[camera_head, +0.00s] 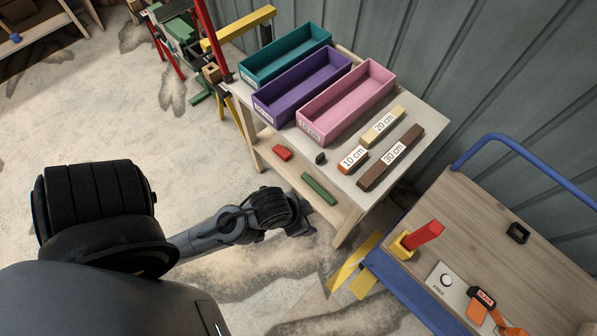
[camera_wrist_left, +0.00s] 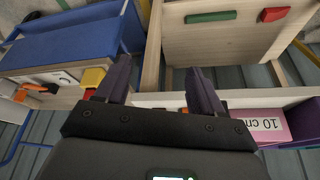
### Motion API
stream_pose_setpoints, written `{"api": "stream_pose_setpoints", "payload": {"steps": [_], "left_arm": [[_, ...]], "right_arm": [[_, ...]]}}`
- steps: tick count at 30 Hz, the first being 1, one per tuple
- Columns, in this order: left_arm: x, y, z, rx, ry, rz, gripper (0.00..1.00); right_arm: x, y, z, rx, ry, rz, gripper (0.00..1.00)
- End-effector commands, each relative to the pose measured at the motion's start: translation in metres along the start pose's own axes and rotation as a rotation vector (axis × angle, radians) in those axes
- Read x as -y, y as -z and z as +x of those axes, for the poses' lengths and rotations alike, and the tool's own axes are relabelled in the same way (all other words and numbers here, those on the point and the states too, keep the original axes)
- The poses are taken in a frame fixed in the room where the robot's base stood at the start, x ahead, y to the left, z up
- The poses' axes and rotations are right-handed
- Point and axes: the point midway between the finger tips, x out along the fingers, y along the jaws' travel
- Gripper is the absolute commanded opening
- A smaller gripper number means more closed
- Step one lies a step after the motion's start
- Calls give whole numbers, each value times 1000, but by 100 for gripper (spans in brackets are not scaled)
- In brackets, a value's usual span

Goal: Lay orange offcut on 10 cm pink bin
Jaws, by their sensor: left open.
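The pink bin (camera_head: 347,103) stands on the workbench, rightmost of three long open bins, and looks empty. Its 10 cm label shows in the left wrist view (camera_wrist_left: 265,125). The red (camera_wrist_left: 273,14) and green (camera_wrist_left: 211,16) pieces also show in the left wrist view. My left gripper (camera_head: 288,232) is open and empty, off the bench's near edge; its fingers (camera_wrist_left: 160,82) frame nothing. My right gripper is out of view.
Purple (camera_head: 303,84) and teal (camera_head: 286,55) bins stand beside the pink one. Labelled 10 cm (camera_head: 352,161), 20 cm (camera_head: 382,127) and 30 cm (camera_head: 390,157) blocks lie right of it. A blue-railed cart (camera_head: 470,215) at right carries an orange tool (camera_head: 482,297).

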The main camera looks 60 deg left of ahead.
Motion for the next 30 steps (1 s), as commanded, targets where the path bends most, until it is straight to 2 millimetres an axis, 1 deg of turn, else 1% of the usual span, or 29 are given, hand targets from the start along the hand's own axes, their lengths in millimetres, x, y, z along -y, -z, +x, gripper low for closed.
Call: {"api": "stream_pose_setpoints", "payload": {"steps": [3, 6, 20, 23, 27, 29, 30], "left_arm": [[0, -11, -6, 67, 4, 28, 68], [0, -15, -8, 90, 6, 37, 68], [0, -15, -8, 91, 6, 20, 68], [0, -14, -8, 84, 9, -44, 68], [-4, -3, -6, 26, 5, -213, 68], [-9, 0, 1, 1, -5, -293, 68], [-15, 0, 9, -10, -19, -346, 68]], "right_arm": [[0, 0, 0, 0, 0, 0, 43], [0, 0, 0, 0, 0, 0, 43], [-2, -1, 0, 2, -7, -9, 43], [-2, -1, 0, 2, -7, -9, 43], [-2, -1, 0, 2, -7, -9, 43], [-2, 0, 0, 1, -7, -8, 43], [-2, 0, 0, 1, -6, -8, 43]]}}
